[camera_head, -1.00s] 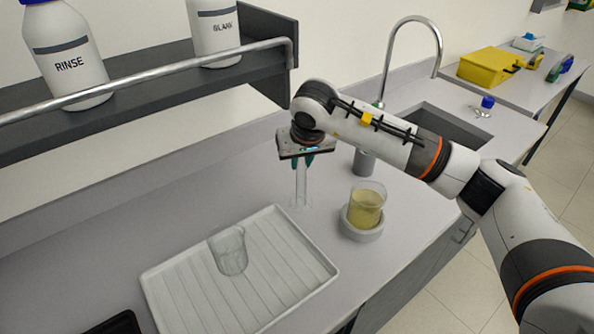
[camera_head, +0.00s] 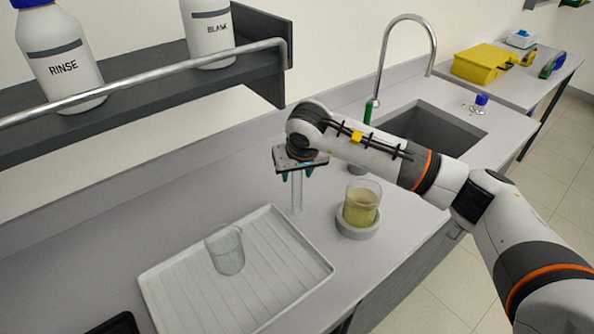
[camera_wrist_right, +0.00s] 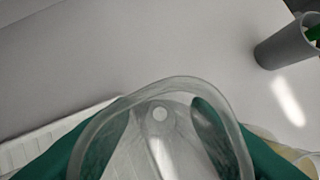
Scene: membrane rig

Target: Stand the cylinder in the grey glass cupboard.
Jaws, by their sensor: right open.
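The cylinder (camera_head: 297,192) is clear glass and stands upright on the bench, behind the right corner of the white tray. My right gripper (camera_head: 298,174) is above it, pointing down, with its green fingers apart on either side of its upper part. In the right wrist view the cylinder's wide clear rim (camera_wrist_right: 160,110) fills the lower middle, between the two green fingers. Its top is partly hidden by the gripper in the head view. The grey glass cupboard is not in view. My left gripper is not in view.
A white ribbed tray (camera_head: 185,290) holds an empty glass beaker (camera_head: 226,250). A beaker of yellow liquid (camera_head: 361,205) sits on a round grey base (camera_head: 357,230) right of the cylinder. A shelf with a rail (camera_head: 150,82) and bottles overhangs the back left. A sink and tap (camera_head: 384,60) lie behind.

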